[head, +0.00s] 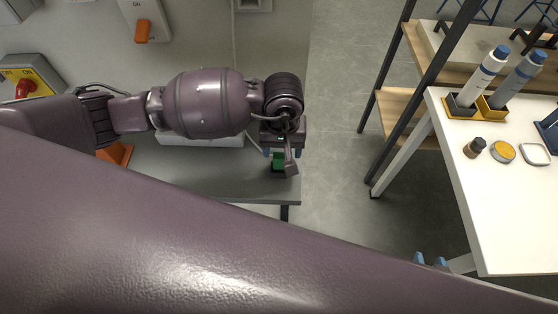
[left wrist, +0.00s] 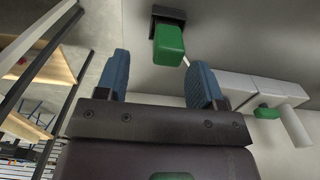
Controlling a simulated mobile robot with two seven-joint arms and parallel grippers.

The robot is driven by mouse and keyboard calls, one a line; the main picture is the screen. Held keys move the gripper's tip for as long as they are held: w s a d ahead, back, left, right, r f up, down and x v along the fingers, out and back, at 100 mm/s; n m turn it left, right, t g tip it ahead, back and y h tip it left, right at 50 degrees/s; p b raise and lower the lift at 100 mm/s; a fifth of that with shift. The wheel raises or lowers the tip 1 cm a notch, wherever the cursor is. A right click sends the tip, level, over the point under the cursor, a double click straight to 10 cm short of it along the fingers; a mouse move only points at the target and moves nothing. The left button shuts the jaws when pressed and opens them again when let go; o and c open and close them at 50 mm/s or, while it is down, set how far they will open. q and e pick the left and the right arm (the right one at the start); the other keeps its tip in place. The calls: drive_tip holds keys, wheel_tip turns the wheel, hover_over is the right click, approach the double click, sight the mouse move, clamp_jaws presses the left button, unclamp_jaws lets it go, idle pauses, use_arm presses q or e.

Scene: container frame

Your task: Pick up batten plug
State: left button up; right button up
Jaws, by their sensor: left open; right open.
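A green plug-like block (left wrist: 168,45) on a dark base shows in the left wrist view, ahead of and between my left fingertips. A green part also shows in the head view (head: 278,161), low beside my left gripper (head: 282,152). My left gripper is open, with its blue fingers apart in the left wrist view (left wrist: 160,64) and nothing seen held. A second green piece (left wrist: 266,112) sits by a white bar-shaped fitting (left wrist: 245,88). I cannot tell which green piece is the batten plug. My right gripper (head: 430,261) shows only its blue fingertips, open, low on the right.
A grey bench (head: 225,185) lies under my left arm. A white table (head: 500,205) at right holds blue-capped bottles (head: 487,72) and small round items. A dark-framed shelf (head: 395,105) stands behind it. My right arm hides much of the foreground.

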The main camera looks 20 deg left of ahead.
sight(279, 155)
use_arm(q)
drive_tip(key=f, duration=0.2)
drive_tip(key=s+f, duration=0.1)
drive_tip(key=shift+a+f, duration=0.3)
drive_tip(key=shift+f, duration=0.05)
drive_tip(key=shift+w+f, duration=0.1)
drive_tip(key=shift+f, duration=0.6)
drive_tip(key=shift+c, duration=0.2)
clamp_jaws()
